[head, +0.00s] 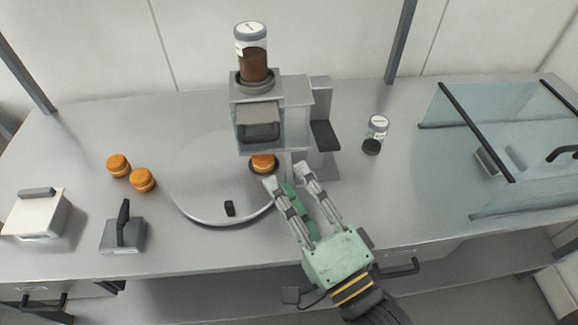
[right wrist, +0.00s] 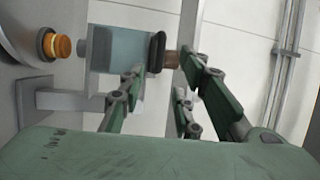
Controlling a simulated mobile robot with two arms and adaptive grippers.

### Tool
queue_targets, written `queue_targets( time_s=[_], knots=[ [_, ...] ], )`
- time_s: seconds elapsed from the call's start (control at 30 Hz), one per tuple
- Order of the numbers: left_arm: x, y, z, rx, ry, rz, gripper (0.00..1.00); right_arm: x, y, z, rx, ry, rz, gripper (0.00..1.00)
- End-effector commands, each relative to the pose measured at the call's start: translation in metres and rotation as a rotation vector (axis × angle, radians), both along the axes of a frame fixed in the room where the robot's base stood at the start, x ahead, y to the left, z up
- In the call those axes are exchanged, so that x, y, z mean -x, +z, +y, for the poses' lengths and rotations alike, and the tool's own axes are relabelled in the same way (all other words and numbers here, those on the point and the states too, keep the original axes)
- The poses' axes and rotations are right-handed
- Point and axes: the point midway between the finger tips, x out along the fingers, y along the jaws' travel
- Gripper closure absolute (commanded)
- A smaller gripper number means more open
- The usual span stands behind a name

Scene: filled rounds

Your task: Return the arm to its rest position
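My right gripper (head: 287,177) reaches in from the lower right, over the right part of the round disc. Its two fingers are apart with nothing between them. In the right wrist view the fingers (right wrist: 158,85) are also spread and empty. An orange round (head: 263,163) sits under the machine's (head: 272,105) head, just beyond my left-hand fingertip. It also shows in the right wrist view (right wrist: 62,46), off to the left and apart from the fingers. My left gripper is not in view.
A jar with brown filling (head: 253,63) stands upside down on the machine. Two orange rounds (head: 142,180) lie left of the disc (head: 195,209). A smaller jar (head: 375,135) stands right of the machine, before a glass-walled case (head: 490,150). Counter right of my gripper is clear.

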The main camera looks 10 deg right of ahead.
Motion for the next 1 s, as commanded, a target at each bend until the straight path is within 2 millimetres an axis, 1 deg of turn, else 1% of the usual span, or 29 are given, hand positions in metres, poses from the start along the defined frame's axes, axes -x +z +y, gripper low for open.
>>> queue_targets(
  time_s=[0.17,0.23,0.27,0.33,0.37,0.47,0.5,0.53,0.6,0.7,0.8,0.9,1.0],
  knots=[
    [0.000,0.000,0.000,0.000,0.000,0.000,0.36,0.000,0.000,0.000,0.000,0.000,0.000,0.69],
    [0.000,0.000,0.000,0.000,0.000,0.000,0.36,-0.001,-0.003,-0.001,0.018,-0.002,0.007,0.69],
    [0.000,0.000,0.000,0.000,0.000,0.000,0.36,-0.002,-0.007,-0.001,0.039,-0.005,0.014,0.69],
    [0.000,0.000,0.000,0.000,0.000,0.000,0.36,-0.006,-0.021,-0.004,0.126,-0.012,0.045,0.69],
    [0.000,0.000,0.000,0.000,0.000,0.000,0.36,-0.008,-0.031,-0.006,0.182,-0.015,0.065,0.69],
    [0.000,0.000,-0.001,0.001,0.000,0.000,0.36,-0.012,-0.075,-0.020,0.439,-0.012,0.160,0.69],
    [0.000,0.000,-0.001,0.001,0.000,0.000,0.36,-0.011,-0.095,-0.028,0.561,0.000,0.206,0.69],
    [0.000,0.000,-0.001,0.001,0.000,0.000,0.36,-0.010,-0.111,-0.035,0.654,0.014,0.242,0.69],
    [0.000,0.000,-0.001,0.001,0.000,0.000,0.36,-0.002,-0.144,-0.054,0.863,0.063,0.324,0.69],
    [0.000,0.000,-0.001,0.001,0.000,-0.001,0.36,0.015,-0.182,-0.080,1.105,0.158,0.427,0.69],
    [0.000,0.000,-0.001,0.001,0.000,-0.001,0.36,0.035,-0.208,-0.102,1.279,0.263,0.508,0.69],
    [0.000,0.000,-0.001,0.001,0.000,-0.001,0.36,0.053,-0.225,-0.121,1.407,0.366,0.570,0.69],
    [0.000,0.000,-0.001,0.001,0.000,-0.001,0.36,0.072,-0.237,-0.137,1.508,0.471,0.624,0.69]
  ],
)
